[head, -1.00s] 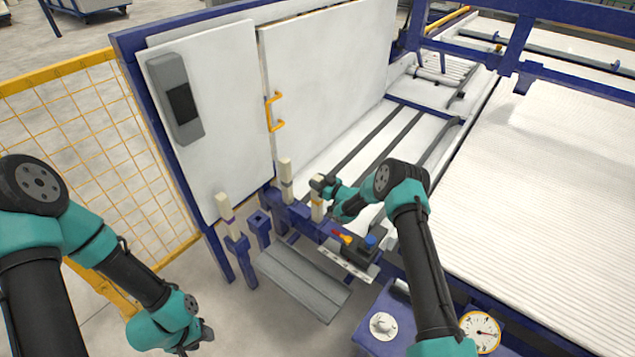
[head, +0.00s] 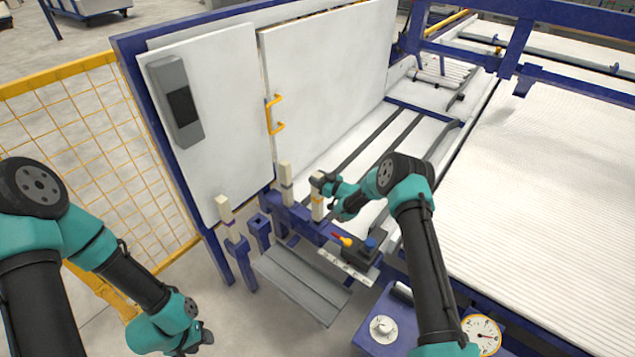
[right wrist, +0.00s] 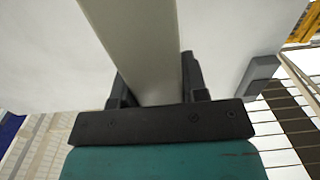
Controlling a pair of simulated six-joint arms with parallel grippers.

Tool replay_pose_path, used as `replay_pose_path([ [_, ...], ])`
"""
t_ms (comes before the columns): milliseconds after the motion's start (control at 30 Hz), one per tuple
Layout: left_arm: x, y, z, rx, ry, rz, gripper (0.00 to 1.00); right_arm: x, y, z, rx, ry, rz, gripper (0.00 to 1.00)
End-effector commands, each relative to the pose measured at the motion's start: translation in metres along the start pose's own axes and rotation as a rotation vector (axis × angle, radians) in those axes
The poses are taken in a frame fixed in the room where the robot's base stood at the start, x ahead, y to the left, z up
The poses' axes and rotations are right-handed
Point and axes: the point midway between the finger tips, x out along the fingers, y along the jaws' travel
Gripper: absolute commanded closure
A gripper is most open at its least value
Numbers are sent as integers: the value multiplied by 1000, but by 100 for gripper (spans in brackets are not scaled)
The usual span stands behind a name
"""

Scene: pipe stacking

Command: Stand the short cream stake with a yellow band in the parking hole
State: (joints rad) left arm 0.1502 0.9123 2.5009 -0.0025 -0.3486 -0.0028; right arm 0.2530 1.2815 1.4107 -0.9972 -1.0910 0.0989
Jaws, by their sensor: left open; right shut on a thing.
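The short cream stake with a yellow band (head: 317,208) is upright at the blue rail in the middle of the head view. My right gripper (head: 321,185) is shut on its upper part. In the right wrist view the cream stake (right wrist: 138,45) runs up between the fingers. Whether its foot is still seated in the rail is too small to tell. An empty square blue socket (head: 260,222), which looks like the parking hole, stands to the left. My left gripper (head: 205,337) is open and empty at the lower left, far from the stakes.
A cream stake with a dark band (head: 286,173) stands in the rail left of the held one. Another with a purple band (head: 226,212) stands left of the empty socket. A control box (head: 362,252) sits right of the rail. A white cabinet door (head: 330,80) rises behind.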

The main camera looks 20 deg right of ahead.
Motion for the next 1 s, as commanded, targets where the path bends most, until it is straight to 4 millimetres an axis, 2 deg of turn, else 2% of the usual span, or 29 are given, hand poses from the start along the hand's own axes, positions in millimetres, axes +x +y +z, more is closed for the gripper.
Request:
replay_pose_path([
  [700, 0, 0, 0, 0, 0, 0, 57, 0, 0, -47, -3, 3, 0, 94],
  [1000, 0, 0, 0, 0, 0, 0, 57, 0, 0, -58, -2, 2, 0, 94],
])
